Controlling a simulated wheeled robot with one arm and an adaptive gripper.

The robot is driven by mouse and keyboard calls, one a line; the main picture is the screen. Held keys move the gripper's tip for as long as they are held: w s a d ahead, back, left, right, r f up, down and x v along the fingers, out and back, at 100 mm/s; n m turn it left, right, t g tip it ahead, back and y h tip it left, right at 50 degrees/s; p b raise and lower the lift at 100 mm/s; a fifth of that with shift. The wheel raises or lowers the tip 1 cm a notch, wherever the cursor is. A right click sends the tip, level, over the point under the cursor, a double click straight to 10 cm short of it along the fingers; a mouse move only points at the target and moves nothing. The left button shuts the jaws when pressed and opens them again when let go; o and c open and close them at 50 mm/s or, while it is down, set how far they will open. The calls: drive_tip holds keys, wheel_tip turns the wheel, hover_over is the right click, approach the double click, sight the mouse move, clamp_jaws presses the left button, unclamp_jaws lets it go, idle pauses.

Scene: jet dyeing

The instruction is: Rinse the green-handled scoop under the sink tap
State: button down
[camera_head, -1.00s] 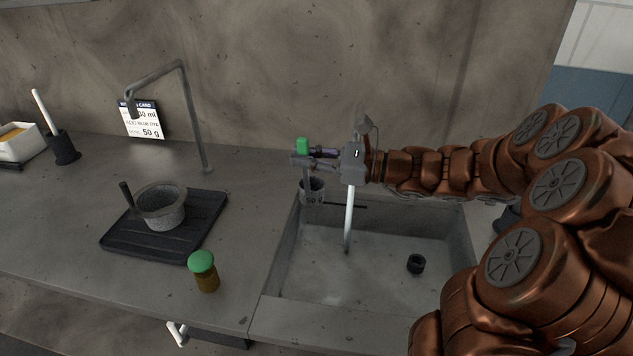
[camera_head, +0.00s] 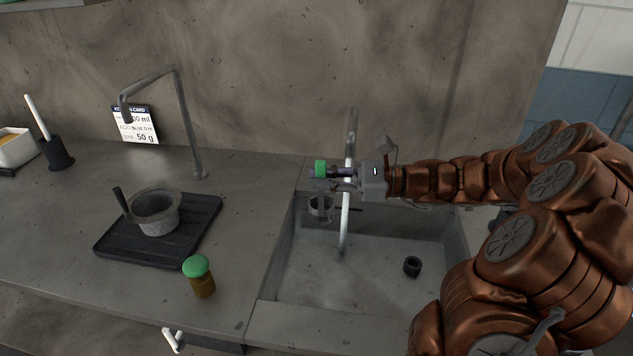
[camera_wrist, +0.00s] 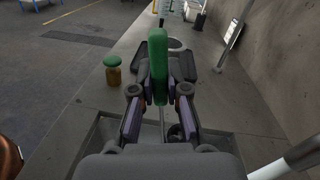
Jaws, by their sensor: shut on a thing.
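My gripper (camera_head: 335,173) is shut on the green handle (camera_head: 320,169) of the scoop and holds it above the sink's left part. The scoop's grey cup (camera_head: 321,207) hangs below the handle, just left of the pale water stream (camera_head: 345,225), and looks apart from it. In the wrist view the green handle (camera_wrist: 157,55) stands between the two fingers (camera_wrist: 158,95); the cup is mostly hidden below. The tap (camera_head: 351,130) rises behind my gripper, which hides part of it. The stream falls into the grey sink (camera_head: 300,285).
A dark drain piece (camera_head: 412,267) is on the sink floor. Left on the counter are a green-capped jar (camera_head: 201,278), a black tray (camera_head: 120,250) with a grey mortar (camera_head: 156,213), a bent metal pipe (camera_head: 187,120), and a card (camera_head: 135,125).

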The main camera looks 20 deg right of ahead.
drive_tip(key=w+d+f+p, duration=0.2)
drive_tip(key=w+d, duration=0.3)
drive_tip(key=d, duration=0.3)
drive_tip(key=shift+d, duration=0.4)
drive_tip(key=shift+w, duration=0.15)
idle(0.5)
idle(0.3)
drive_tip(key=shift+s+d+p, duration=0.3)
drive_tip(key=shift+s+p, duration=0.05)
drive_tip(key=shift+s, duration=0.2)
drive_tip(key=shift+a, duration=0.1)
